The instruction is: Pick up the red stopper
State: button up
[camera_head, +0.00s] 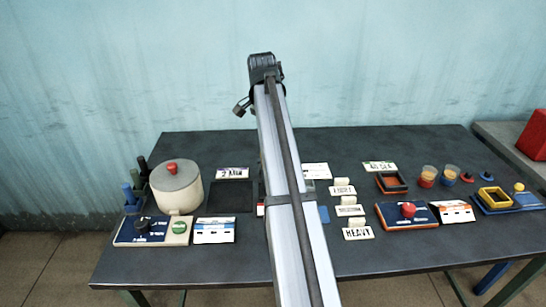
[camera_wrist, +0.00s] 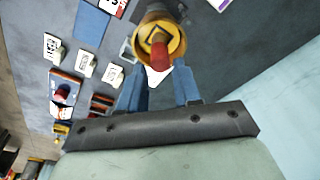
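In the wrist view, a red stopper-like piece (camera_wrist: 160,56) shows against a round amber-yellow vessel (camera_wrist: 149,28). My gripper (camera_wrist: 161,72) has its two blue fingers apart, one on each side below the red piece. The fingertips are close to it, but I cannot tell whether they touch it. In the head view, my arm runs up the middle of the picture and hides the vessel, the red piece and the fingers.
On the dark table (camera_head: 190,268) stand a cream pot (camera_head: 178,192) with a red knob at left, and a blue board with a red ball (camera_head: 407,210) at right. White cards (camera_head: 358,233) lie right of my arm. Two cups (camera_head: 427,177) stand farther right.

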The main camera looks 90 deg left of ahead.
jog(key=shift+w+a+f, duration=0.15)
jog(key=shift+f, duration=1)
jog(key=shift+w+a+f, duration=0.1)
jog(key=shift+w+f, duration=0.05)
jog(key=shift+f, duration=1)
jog(key=shift+w+a+f, duration=0.15)
jog(key=shift+f, duration=1)
grip_shut()
